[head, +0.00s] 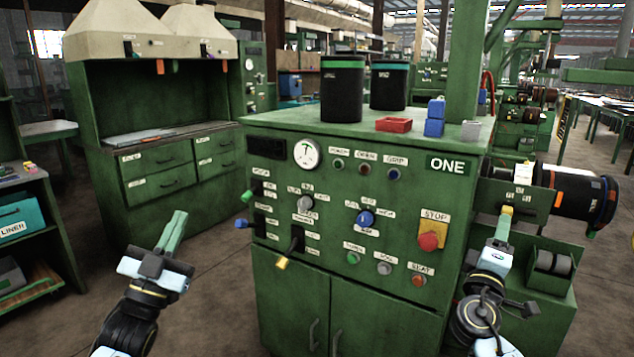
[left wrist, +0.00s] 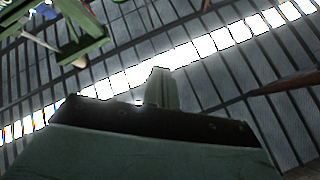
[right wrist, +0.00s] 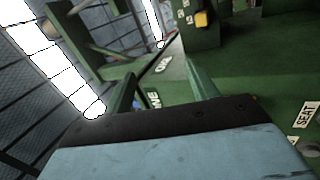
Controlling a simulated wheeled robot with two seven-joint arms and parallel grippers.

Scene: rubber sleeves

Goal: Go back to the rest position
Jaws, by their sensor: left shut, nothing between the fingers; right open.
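My left gripper (head: 178,217) is raised in front of the green machine's left side, fingers pointing up and away. Its two fingers lie together with nothing between them, as the left wrist view (left wrist: 161,75) also shows. My right gripper (head: 503,226) is in front of the machine's right edge, its fingers seen nearly edge-on. In the right wrist view its fingers (right wrist: 160,82) stand apart, empty. The green machine's front panel (head: 331,230), marked ONE, carries a gauge, knobs, levers and a red stop button (head: 428,241). I cannot tell the right gripper's exact gap to the machine.
A black roller (head: 575,190) juts out at the right. A hooded green bench (head: 165,180) stands at the back left. Floor between bench and machine is open.

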